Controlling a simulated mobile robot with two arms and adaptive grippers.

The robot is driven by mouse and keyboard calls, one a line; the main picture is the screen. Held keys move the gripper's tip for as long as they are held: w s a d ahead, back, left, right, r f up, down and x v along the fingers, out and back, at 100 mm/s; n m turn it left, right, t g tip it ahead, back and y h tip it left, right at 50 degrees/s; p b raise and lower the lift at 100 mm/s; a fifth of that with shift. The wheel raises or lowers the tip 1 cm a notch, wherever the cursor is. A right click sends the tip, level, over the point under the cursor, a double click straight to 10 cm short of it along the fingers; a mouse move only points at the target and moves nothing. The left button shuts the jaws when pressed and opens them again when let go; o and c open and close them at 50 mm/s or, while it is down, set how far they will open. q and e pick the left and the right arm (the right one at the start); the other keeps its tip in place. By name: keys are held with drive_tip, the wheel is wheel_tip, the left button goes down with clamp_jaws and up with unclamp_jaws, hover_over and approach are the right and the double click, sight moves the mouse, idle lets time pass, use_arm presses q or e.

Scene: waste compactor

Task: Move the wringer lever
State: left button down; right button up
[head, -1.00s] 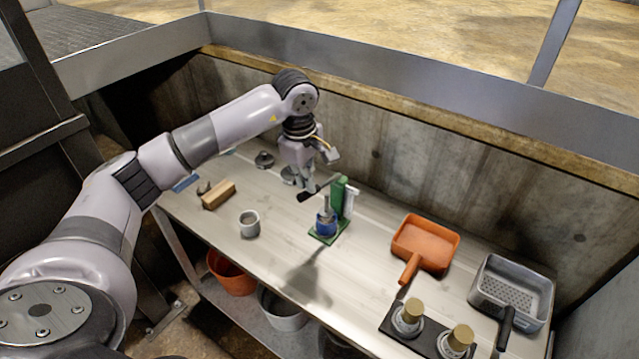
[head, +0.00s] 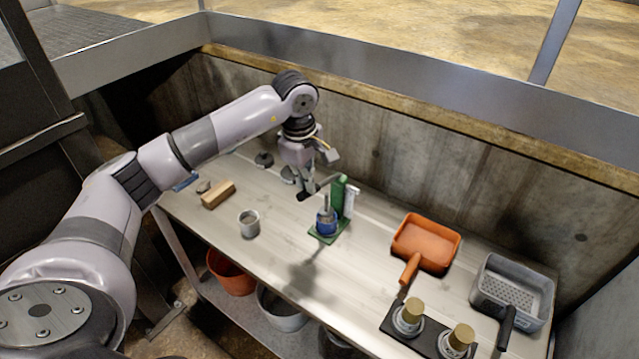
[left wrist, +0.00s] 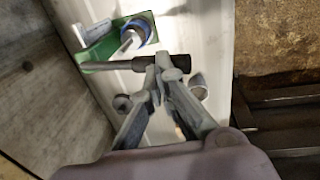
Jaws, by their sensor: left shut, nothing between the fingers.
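The wringer is a green stand (head: 341,192) with a blue cup (head: 326,222) on a green base, standing mid-table in the head view. Its lever is a grey rod (left wrist: 118,65) ending in a black handle (head: 306,196), which points left from the stand. The black handle also shows in the left wrist view (left wrist: 178,62). My left gripper (head: 306,189) is shut and empty, pointing down at the handle end. In the left wrist view its fingertips (left wrist: 164,65) overlap the lever near the handle; I cannot tell whether they touch it. My right gripper is not in view.
A grey cup (head: 249,224) and a wooden block (head: 218,195) stand left of the wringer. An orange scoop pan (head: 425,243), a grey perforated basket (head: 512,292) and a black plate with two brass-topped knobs (head: 428,331) are to the right. A concrete wall (head: 400,180) closes the back.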

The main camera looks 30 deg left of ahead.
use_arm(q)
drive_tip(key=shift+s+f+b, duration=0.1)
drive_tip(key=shift+f+b, duration=0.6)
drive_tip(key=shift+f, duration=0.25)
drive_tip(key=shift+f+b, duration=2.15)
drive_tip(key=shift+f, duration=0.65)
drive_tip(key=shift+r, duration=0.2)
drive_tip(key=shift+s+r+p, duration=0.3)
drive_tip(key=shift+r+p, duration=0.05)
drive_tip(key=shift+r, duration=0.15)
drive_tip(key=shift+s+r+p, duration=0.25)
drive_tip(key=shift+r+p, duration=0.1)
drive_tip(key=shift+r, duration=0.15)
drive_tip(key=shift+s+r+p, duration=0.2)
drive_tip(key=shift+r+p, duration=0.7)
drive_tip(key=shift+r, duration=0.6)
drive_tip(key=shift+s+r+p, duration=0.15)
drive_tip(key=shift+r+p, duration=0.75)
drive_tip(key=shift+r, duration=0.55)
